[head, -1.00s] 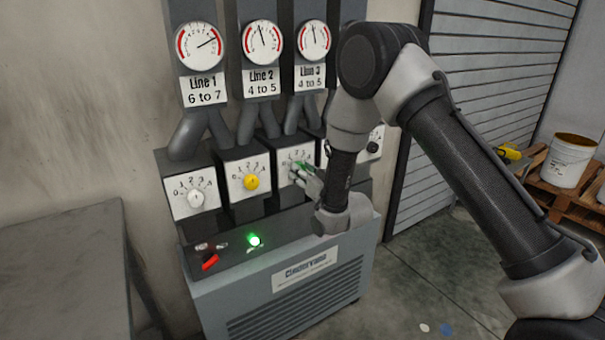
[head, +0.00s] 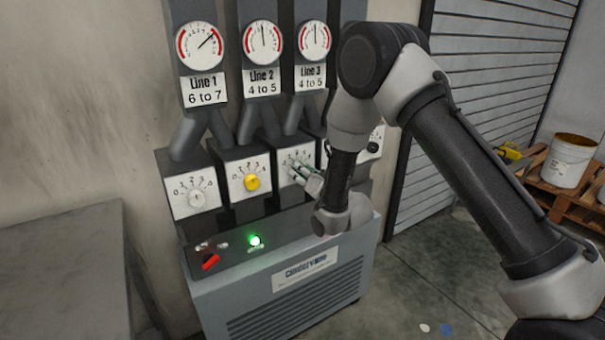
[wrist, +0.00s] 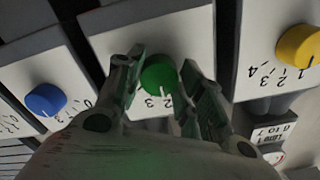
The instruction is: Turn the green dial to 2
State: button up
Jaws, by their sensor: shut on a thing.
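The green dial (wrist: 158,78) sits on a white numbered plate (wrist: 108,42) between my two fingers in the wrist view. Its white mark points down in that picture, toward the printed figures near 2 and 3; the exact setting is hard to read. My gripper (wrist: 160,82) is closed around the dial, one finger on each side. In the head view my gripper (head: 299,171) reaches the third plate from the left, and its fingers mostly hide the dial.
The yellow dial (head: 251,183) and the white dial (head: 196,198) are on plates to the left. The blue dial (wrist: 46,100) is on the neighbouring plate in the wrist view. Gauges (head: 262,41) hang above. A cabinet (head: 285,295) with a lit green lamp (head: 255,240) stands below.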

jog(key=o, duration=1)
jog(key=v, duration=1.2)
